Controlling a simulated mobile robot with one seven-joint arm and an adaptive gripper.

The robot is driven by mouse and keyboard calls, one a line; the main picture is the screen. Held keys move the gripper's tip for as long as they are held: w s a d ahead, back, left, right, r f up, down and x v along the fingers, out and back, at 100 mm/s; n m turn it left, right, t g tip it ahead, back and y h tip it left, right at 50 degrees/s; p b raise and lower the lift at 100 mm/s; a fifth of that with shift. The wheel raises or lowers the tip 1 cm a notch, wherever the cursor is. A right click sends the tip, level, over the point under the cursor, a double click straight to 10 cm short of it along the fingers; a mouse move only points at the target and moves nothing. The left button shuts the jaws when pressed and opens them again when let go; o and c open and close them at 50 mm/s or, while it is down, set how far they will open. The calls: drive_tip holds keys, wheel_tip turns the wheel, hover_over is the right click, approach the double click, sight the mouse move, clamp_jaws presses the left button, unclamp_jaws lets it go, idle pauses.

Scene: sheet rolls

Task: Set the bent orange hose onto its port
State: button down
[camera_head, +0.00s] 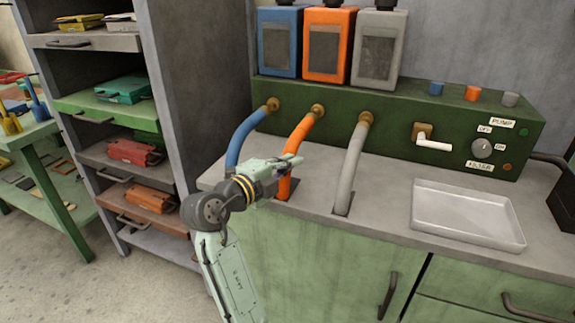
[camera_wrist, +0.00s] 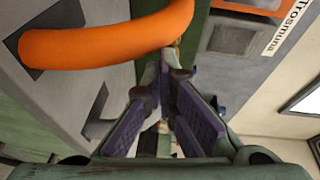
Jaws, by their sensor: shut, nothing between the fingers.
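The bent orange hose (camera_head: 299,137) rises from a slot in the counter and arches to the brass port (camera_head: 317,110) on the green pump panel. Its upper end meets the port, with no gap visible. My gripper (camera_head: 297,160) is shut and empty, overlapping the hose's lower middle in the head view. It also shows in the wrist view (camera_wrist: 165,73). Whether it touches the hose is unclear.
A blue hose (camera_head: 246,133) stands to the left and a grey hose (camera_head: 353,150) to the right, each at its own port. A white tray (camera_head: 467,214) lies on the right of the counter. A drawer rack (camera_head: 185,90) stands left.

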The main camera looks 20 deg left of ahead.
idle(0.3)
drive_tip(key=w+b, duration=0.4)
drive_tip(key=w, duration=0.1)
drive_tip(key=shift+w, duration=0.35)
